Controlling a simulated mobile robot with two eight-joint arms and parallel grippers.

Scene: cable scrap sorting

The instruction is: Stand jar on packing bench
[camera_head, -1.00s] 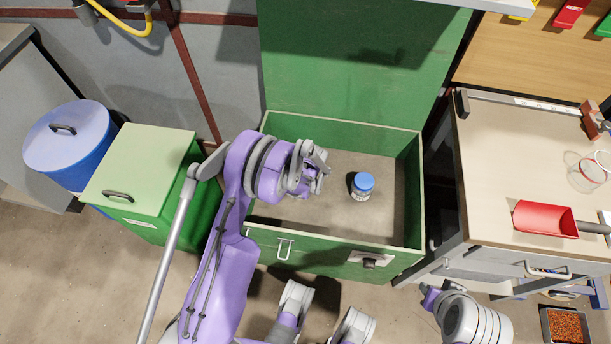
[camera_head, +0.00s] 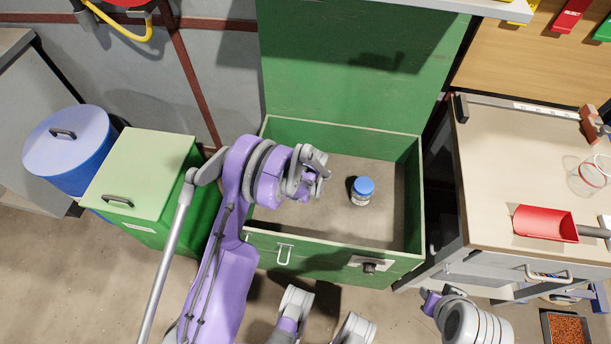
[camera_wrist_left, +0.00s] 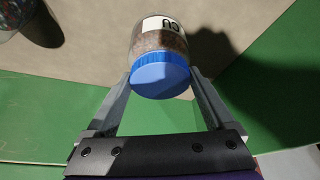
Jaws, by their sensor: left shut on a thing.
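In the left wrist view a clear jar (camera_wrist_left: 158,45) with a blue lid, brownish contents and a white label reading "CU" upside down sits between the fingers of my left gripper (camera_wrist_left: 161,84). The gripper is shut on it near the lid. In the head view my left gripper (camera_head: 318,174) is over the left part of the open green chest (camera_head: 300,243); it hides the held jar. Another blue-lidded jar (camera_head: 362,191) stands on the chest floor, right of the gripper and apart from it. My right gripper (camera_head: 431,299) is low at the right; its fingers are unclear.
A bench (camera_head: 500,170) at the right holds a red scoop (camera_head: 545,223) and a clear glass vessel (camera_head: 590,176); its middle is bare. The chest's raised lid (camera_head: 350,60) stands behind. A green bin (camera_head: 140,170) and blue drum (camera_head: 68,150) stand left.

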